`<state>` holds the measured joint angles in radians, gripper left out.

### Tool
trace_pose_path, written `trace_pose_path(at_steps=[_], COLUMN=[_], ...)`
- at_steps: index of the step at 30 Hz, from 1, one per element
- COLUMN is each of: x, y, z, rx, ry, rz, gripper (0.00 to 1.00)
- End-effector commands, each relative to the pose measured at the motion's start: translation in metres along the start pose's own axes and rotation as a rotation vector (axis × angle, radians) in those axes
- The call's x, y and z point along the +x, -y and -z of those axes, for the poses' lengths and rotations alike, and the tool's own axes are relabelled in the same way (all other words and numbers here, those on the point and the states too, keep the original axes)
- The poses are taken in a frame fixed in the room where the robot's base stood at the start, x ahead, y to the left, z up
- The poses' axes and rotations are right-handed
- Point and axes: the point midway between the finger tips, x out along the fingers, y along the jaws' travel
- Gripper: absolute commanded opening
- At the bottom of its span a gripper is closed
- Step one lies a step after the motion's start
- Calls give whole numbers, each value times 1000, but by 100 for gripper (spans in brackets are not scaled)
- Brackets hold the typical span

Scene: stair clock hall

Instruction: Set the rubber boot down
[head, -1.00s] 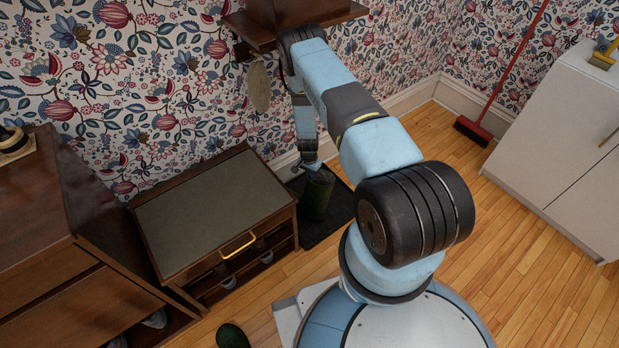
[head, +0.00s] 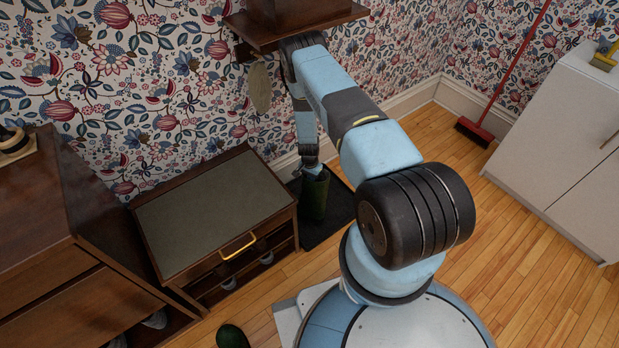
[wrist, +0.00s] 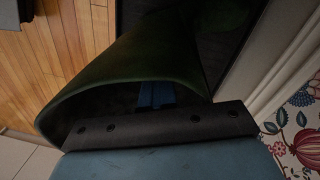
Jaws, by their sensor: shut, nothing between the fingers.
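The dark green rubber boot (head: 314,200) stands on the black tray (head: 338,212) beside the low bench, close to the wall, its open top upward. My gripper (head: 313,170) is at the top of the boot, pointing down. In the wrist view the boot's wide mouth (wrist: 120,75) fills the middle. The blue fingers (wrist: 156,95) show within that mouth, close together, with nothing seen between them. Whether they touch the boot's wall I cannot tell. The boot's foot is mostly hidden.
A low bench (head: 205,215) with a grey-green top and shoes below stands left of the tray. Another dark green boot (head: 232,337) is on the floor at the bottom. A wooden shelf (head: 260,35) hangs above the arm.

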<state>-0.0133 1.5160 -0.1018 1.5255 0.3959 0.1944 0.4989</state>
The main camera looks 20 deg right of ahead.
Motion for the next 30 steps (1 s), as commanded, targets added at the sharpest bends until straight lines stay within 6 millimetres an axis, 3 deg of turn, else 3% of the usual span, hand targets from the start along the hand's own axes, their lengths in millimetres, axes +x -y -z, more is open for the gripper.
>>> trace_pose_path(at_steps=[2, 10, 20, 30], x=[2, 0, -5, -49], y=[-2, -1, 0, 0], z=[-1, 0, 0, 1], rx=[0, 0, 0, 0], ry=[3, 2, 2, 1], rz=[-3, -2, -3, -1], gripper=[2, 27, 27, 27])
